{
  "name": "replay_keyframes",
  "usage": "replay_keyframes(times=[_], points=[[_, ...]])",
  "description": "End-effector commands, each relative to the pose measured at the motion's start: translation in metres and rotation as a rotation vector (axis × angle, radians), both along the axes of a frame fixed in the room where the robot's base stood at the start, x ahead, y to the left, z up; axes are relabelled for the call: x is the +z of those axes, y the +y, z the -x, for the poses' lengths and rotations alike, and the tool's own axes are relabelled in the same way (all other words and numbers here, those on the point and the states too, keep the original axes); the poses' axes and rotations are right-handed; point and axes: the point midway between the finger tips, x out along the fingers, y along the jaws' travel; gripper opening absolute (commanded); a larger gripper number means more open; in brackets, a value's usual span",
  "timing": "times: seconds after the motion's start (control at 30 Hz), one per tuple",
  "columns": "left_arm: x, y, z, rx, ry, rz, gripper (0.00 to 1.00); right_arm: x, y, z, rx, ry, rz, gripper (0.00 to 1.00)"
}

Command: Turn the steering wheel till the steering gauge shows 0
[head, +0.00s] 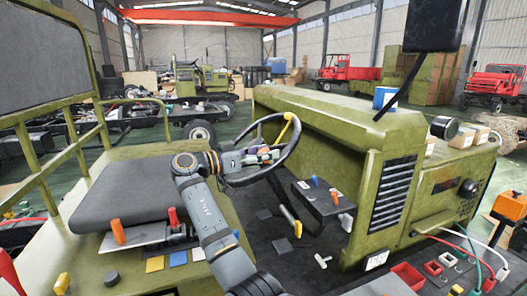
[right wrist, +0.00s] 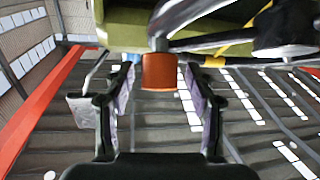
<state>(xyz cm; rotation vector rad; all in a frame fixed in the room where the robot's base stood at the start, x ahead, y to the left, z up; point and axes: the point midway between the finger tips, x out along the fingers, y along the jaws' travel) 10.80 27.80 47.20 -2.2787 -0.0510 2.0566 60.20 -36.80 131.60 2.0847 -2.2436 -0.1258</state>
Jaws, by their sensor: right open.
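The steering wheel (head: 297,137) has a dark rim with a yellow mark near its top and stands tilted in front of the seat. Contact cannot be made out. A dark panel with small reddish marks (head: 447,184) is on the green body at right; I cannot read any gauge value. My left gripper is not in view.
The dark seat (head: 135,188) is left of my right arm, with orange and red levers (head: 118,231) in front.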

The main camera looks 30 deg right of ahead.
Motion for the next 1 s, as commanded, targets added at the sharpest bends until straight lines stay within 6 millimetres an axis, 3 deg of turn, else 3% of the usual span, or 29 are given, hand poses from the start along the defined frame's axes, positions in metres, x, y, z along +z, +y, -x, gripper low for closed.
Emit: replay_keyframes(times=[0.07, 0.47, 0.77, 1.0], points=[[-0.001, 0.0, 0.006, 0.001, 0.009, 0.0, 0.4, 0.0, 0.0, 0.0, 0.0, 0.0, 0.0, 0.56], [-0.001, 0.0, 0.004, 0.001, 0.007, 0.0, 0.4, 0.0, 0.0, 0.0, -0.001, 0.0, 0.0, 0.02], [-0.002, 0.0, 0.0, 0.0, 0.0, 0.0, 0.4, 0.0, -0.001, 0.0, 0.007, 0.005, -0.002, 0.0], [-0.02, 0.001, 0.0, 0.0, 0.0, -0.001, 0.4, 0.019, -0.032, 0.005, 0.171, 0.109, -0.028, 0.0]])
